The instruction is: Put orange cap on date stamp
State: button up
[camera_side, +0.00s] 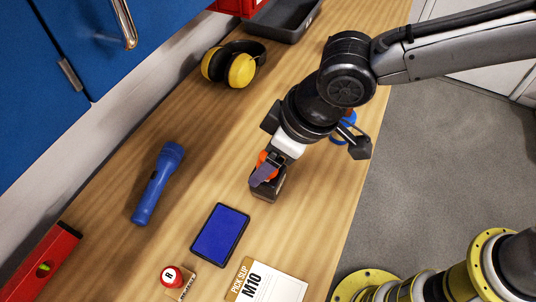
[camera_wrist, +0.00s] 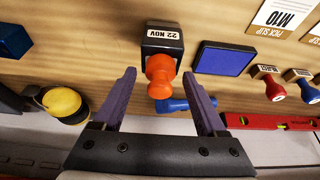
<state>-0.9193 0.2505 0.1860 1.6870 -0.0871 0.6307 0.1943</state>
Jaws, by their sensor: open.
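The date stamp (camera_side: 268,190) is a dark block on the wooden bench, under my gripper in the side view. In the wrist view its label reads "22 NOV" (camera_wrist: 163,34). The orange cap (camera_wrist: 160,75), a knob-shaped piece, appears on the stamp in line with its body; whether it is seated or separate I cannot tell. A bit of orange also shows in the side view (camera_side: 262,157). My gripper (camera_wrist: 158,73) is open, with its purple fingers on either side of the orange piece and gaps beside it. In the side view my gripper (camera_side: 266,172) partly hides both.
A blue ink pad (camera_side: 220,234) lies close to the stamp. A blue flashlight (camera_side: 158,184), yellow earmuffs (camera_side: 234,65), a red-topped stamp (camera_side: 173,277), a pick slip (camera_side: 268,285) and a red level (camera_side: 42,262) lie around. Bare bench shows between the flashlight and earmuffs.

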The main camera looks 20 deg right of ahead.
jog(key=v, duration=1.2)
jog(key=shift+r, duration=0.2)
jog(key=d+r+m+t+h, duration=0.15)
jog(key=d+m, duration=0.25)
jog(key=d, duration=1.6)
jog(key=s+d+f+m+h, duration=0.1)
jog(key=s+d+f+m, duration=0.1)
jog(key=s+d, duration=0.3)
jog(key=s+d+f+m, duration=0.3)
jog(key=s+d, duration=0.3)
jog(key=d, duration=0.4)
jog(key=shift+s+d+f+t+h, duration=0.2)
jog(key=shift+f+t+h, duration=0.15)
jog(key=shift+f+t, duration=0.15)
